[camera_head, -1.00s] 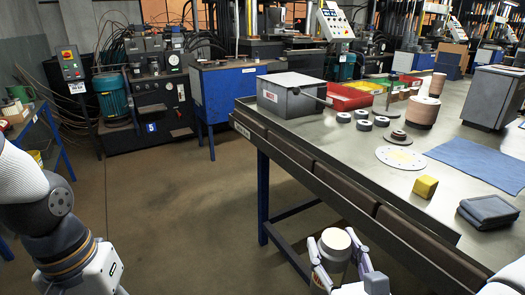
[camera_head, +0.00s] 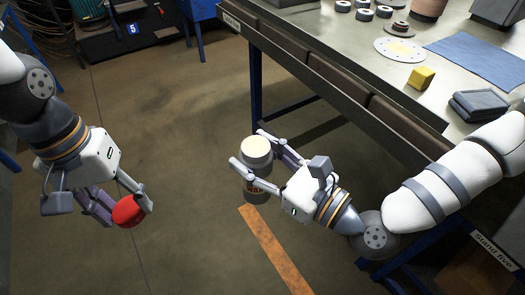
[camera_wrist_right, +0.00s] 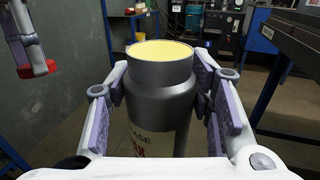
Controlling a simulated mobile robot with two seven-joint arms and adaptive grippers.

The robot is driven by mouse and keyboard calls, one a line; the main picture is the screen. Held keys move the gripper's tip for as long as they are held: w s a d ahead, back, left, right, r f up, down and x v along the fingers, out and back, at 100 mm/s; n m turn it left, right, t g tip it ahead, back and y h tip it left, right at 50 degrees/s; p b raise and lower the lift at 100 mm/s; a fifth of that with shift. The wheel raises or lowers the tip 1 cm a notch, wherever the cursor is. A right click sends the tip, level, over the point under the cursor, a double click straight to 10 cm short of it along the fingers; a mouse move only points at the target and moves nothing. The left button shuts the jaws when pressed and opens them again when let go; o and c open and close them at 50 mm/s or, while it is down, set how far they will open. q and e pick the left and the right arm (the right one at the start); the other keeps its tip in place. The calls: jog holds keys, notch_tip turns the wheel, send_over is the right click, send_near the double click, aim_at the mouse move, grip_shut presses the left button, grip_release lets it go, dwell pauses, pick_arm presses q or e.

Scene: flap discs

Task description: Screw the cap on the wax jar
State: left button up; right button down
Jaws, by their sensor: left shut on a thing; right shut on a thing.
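The wax jar (camera_head: 257,160) is upright, with an open top and pale yellow wax inside. My right gripper (camera_head: 254,148) is shut on it and holds it in the air before the workbench. In the right wrist view the jar (camera_wrist_right: 160,100) has a dark grey neck and a pale label, with the fingers on both sides. The red cap (camera_head: 128,211) is in my left gripper (camera_head: 125,208), to the left of the jar and apart from it. The cap also shows at the upper left of the right wrist view (camera_wrist_right: 38,69).
The workbench (camera_head: 330,70) stands at the right. On it are a yellow block (camera_head: 421,78), folded dark cloths (camera_head: 487,104), a blue mat (camera_head: 485,60) and several dark rings. An orange strip (camera_head: 275,250) shows on the floor. The space between my grippers is clear.

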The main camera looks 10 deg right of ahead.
pick_arm(q)
jog(key=w+d+r+m, duration=0.2)
jog(key=d+r+m, duration=0.1)
jog(key=d, duration=0.3)
jog(key=w+d+r+m, duration=0.2)
jog(key=w+d+m, duration=0.1)
jog(key=d+m, duration=0.15)
notch_tip(320, 180, up, 8)
jog(key=m+y, duration=0.1)
jog(key=m, duration=0.4)
send_over(255, 146)
jog(key=shift+d+r+t, duration=0.1)
jog(key=shift+t, duration=0.2)
jog(key=shift+f, duration=2)
jog(key=shift+s, duration=0.1)
jog(key=shift+f, duration=0.9)
jog(key=shift+f, duration=0.55)
